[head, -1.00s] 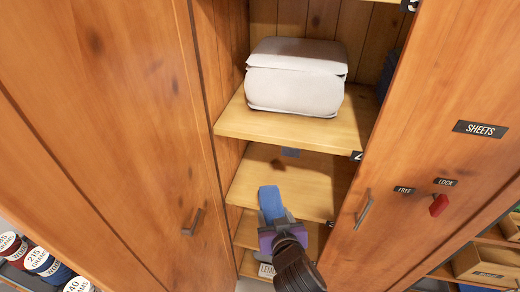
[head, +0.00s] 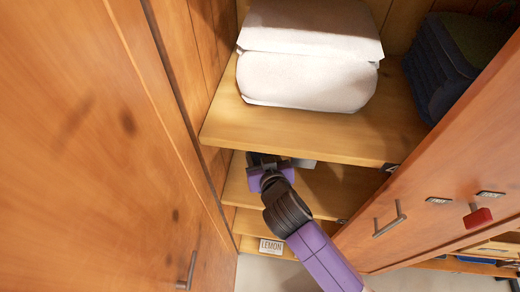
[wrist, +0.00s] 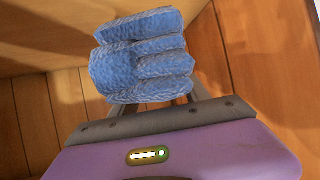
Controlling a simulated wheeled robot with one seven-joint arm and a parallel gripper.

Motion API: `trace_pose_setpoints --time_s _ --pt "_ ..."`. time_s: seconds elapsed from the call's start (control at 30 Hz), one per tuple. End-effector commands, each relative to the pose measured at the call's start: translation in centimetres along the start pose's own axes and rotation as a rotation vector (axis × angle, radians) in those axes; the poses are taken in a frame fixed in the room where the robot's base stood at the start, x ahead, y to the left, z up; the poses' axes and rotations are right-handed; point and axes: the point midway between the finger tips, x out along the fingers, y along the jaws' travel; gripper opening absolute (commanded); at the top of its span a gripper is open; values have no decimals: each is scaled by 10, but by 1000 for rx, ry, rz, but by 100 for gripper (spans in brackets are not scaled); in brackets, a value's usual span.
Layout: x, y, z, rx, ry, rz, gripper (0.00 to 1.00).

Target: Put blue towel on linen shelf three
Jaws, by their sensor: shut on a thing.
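The blue towel (wrist: 142,57) is folded in thick layers and held in my gripper, filling the top middle of the wrist view. My gripper (wrist: 160,104) is shut on it; its purple body shows below. In the head view my gripper (head: 268,160) reaches into the cupboard, just under the front edge of the upper shelf (head: 300,132) and above the middle shelf (head: 238,203). The towel is hidden there by the upper shelf and my gripper. The shelf tags are too small or turned to read, so I cannot tell which shelf is three.
A large white folded bundle (head: 308,75) and dark folded cloth (head: 440,70) lie on the upper shelf. A box marked LEMON (head: 271,247) sits low down. The cupboard door (head: 430,215) stands on the right and a wooden panel (head: 90,150) on the left, leaving a narrow opening.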

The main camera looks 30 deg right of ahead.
Motion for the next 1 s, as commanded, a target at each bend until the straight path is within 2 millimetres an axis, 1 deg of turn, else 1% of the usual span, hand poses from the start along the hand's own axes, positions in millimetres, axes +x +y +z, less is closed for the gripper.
trace_pose_setpoints --time_s 0.17,0.4,0.6,0.73,1.0 --pt "6 0 11 -2 -1 0 0" --pt "20 0 36 -1 1 -1 0" --pt "28 0 52 -1 1 -1 0" --pt "31 0 56 -1 1 -1 0" --pt "30 0 56 0 1 -1 0"
